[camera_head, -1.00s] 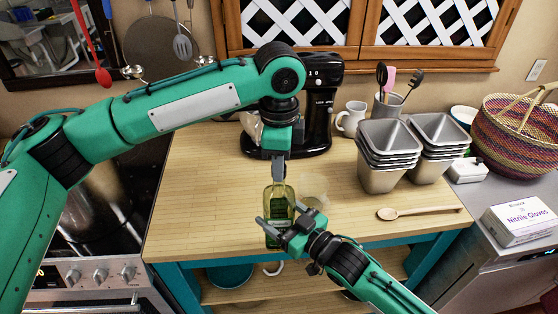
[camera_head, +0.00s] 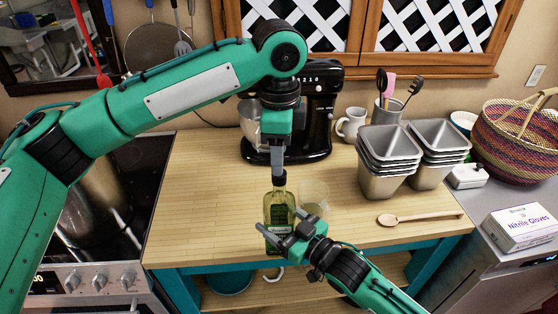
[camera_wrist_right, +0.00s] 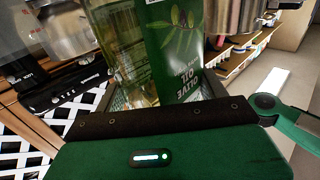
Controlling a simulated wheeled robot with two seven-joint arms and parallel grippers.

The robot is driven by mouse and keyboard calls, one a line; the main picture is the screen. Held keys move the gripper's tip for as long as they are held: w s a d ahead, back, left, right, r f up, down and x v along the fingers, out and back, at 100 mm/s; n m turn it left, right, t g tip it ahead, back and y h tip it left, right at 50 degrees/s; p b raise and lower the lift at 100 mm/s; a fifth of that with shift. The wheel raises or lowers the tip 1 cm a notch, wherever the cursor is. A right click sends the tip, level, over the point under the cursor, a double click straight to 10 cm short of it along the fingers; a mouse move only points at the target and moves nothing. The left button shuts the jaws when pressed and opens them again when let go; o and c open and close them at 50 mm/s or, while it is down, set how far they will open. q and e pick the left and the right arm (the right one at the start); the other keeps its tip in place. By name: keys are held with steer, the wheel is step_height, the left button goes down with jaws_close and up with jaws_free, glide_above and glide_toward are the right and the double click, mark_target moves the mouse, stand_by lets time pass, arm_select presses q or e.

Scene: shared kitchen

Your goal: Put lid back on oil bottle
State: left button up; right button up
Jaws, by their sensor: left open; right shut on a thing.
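The oil bottle (camera_head: 279,207) is clear, yellowish and upright, with a green label, at the front edge of the wooden table in the head view. A dark lid (camera_head: 279,179) sits on top of its neck. My right gripper (camera_head: 279,236) is shut around the lower part of the bottle. The bottle also fills the middle of the right wrist view (camera_wrist_right: 183,50), where its label reads olive oil; its top is out of that view. My left gripper (camera_head: 278,160) is open, pointing down just above the lid; I cannot tell whether a small gap separates them.
A clear glass (camera_head: 314,194) stands just right of the bottle. Stacked metal tins (camera_head: 385,180) and a wooden spoon (camera_head: 415,217) lie to the right. The table's left part is clear.

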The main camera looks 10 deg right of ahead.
arm_select(q)
steer(key=shift+r, duration=0.1)
steer(key=shift+c, duration=0.3)
steer(key=n, duration=0.1)
steer(key=r+n, duration=0.1)
steer(key=n, duration=0.1)
steer(key=shift+r, duration=0.25)
steer(key=r+n, duration=0.1)
steer(key=n, duration=0.1)
steer(key=r+n, duration=0.1)
steer(key=n, duration=0.1)
steer(key=shift+f, duration=0.1)
steer(key=shift+f, duration=4)
steer(key=c, duration=1)
jaws_close()
